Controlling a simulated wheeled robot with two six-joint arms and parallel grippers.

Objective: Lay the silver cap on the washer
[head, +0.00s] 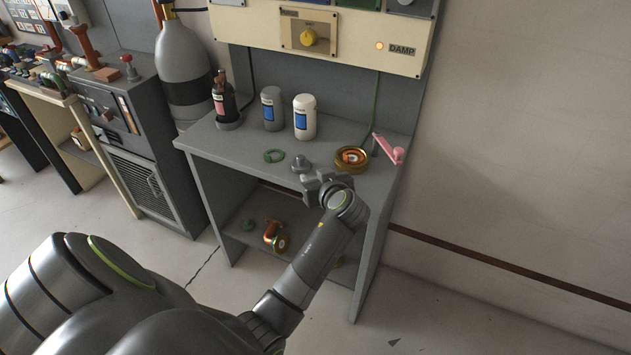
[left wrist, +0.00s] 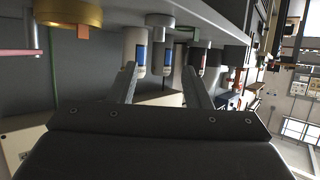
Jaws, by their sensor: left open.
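The silver cap (head: 300,163) sits on the grey bench top near its front edge, with a small knob on top. It also shows in the left wrist view (left wrist: 160,20), which is upside down. The washer, a flat green ring (head: 274,156), lies on the bench just left of the cap; nothing lies on it. My left gripper (head: 318,181) is at the bench's front edge, close to the cap on the near side. Its two fingers (left wrist: 162,82) stand apart with nothing between them, and the cap lies beyond them. My right gripper is not in view.
A dark bottle (head: 224,98), a grey bottle (head: 272,108) and a white bottle (head: 304,117) stand behind the ring and cap. A round gold dish (head: 351,154) and a pink-handled thing (head: 389,149) are to the right. A cream panel (head: 345,38) overhangs the back.

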